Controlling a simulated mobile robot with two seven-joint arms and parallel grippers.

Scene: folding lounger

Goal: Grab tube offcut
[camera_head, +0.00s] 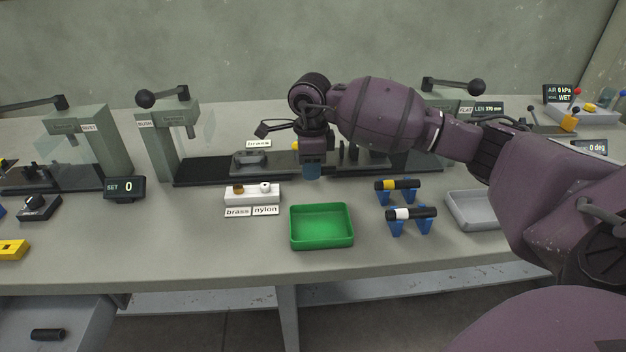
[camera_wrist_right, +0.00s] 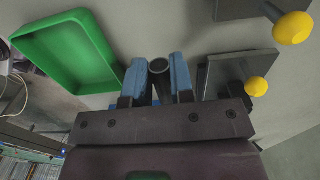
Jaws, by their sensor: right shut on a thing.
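My right gripper (camera_head: 312,172) hangs over the bench behind the green tray, in front of the black rail. In the right wrist view its blue fingers (camera_wrist_right: 166,78) are shut on a dark hollow tube piece (camera_wrist_right: 160,67), which looks like the tube offcut; its open end faces away from the wrist. In the head view this piece is hidden by the gripper. Another short black tube (camera_head: 47,334) lies on the grey surface at the lower left. My left gripper is not in view.
The green tray (camera_head: 321,245) is empty. Two black tubes, one yellow-banded (camera_head: 398,185) and one white-banded (camera_head: 411,214), rest on blue stands. A grey tray (camera_head: 473,222) stands right of them. A white block (camera_head: 251,195) stands behind brass and nylon labels. Lever presses (camera_head: 168,140) line the back.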

